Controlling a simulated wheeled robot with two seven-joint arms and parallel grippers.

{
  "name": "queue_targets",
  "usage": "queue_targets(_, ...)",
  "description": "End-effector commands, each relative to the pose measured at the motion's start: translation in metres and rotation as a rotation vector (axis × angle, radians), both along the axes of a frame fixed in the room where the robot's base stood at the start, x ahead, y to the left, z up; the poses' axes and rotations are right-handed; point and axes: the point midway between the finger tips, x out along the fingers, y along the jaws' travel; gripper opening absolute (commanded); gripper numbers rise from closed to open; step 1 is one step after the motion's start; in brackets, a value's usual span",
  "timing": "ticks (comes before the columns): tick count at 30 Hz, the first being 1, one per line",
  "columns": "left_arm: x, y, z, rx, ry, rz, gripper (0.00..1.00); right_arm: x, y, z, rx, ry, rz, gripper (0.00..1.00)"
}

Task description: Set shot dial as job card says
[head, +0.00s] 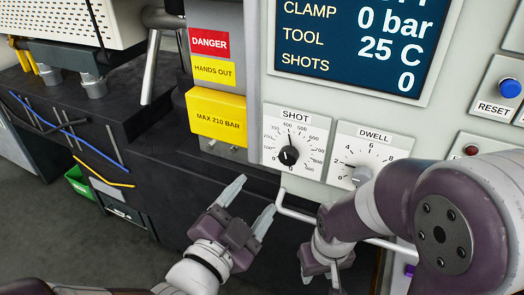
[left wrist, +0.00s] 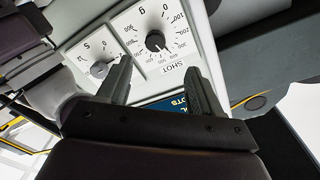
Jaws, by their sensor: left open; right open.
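The SHOT dial is a black knob (head: 288,155) on a white plate with a printed scale, in the middle of the head view. Its pointer seems to face up, towards about 400, but is too small to read surely. In the left wrist view the SHOT knob (left wrist: 155,41) lies beyond and between my fingers. My left gripper (head: 250,203) is open and empty, below and left of the dial, apart from it. My right gripper (head: 322,268) is open below the panel, partly hidden by my right arm. I cannot make out a job card.
The DWELL dial (head: 361,174) sits right of the SHOT dial. A screen (head: 355,45) above reads 0 bar, 25 C, 0 shots. A blue RESET button (head: 509,88) is at right. A pale rail (head: 297,211) runs below the panel. Yellow MAX 210 BAR block (head: 216,112) is left.

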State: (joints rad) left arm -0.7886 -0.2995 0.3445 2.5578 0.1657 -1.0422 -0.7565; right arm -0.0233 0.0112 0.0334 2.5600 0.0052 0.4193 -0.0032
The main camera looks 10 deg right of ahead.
Motion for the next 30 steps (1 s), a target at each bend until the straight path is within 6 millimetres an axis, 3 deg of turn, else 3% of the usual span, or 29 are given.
queue_targets(5, 0.020, -0.014, -0.001, 0.014, -0.003, 0.002, 0.65, 0.000, 0.000, 0.003, 0.000, 0.000, 0.000, 0.43)
queue_targets(9, 0.052, -0.038, 0.006, 0.014, -0.002, 0.003, 0.65, 0.000, 0.000, 0.026, 0.000, -0.001, 0.000, 0.43)
queue_targets(15, 0.085, -0.064, 0.003, 0.012, -0.001, 0.000, 0.65, 0.000, 0.000, 0.044, 0.000, -0.001, 0.000, 0.43)
queue_targets(21, 0.099, -0.074, 0.001, 0.010, -0.002, 0.001, 0.65, 0.000, 0.000, 0.049, 0.000, 0.000, 0.000, 0.43)
queue_targets(29, 0.100, -0.075, -0.001, 0.010, -0.002, 0.001, 0.65, 0.000, 0.000, 0.048, 0.000, 0.000, 0.000, 0.43)
queue_targets(30, 0.100, -0.075, -0.001, 0.010, -0.002, 0.001, 0.55, 0.000, 0.000, 0.048, 0.000, 0.000, 0.000, 0.43)
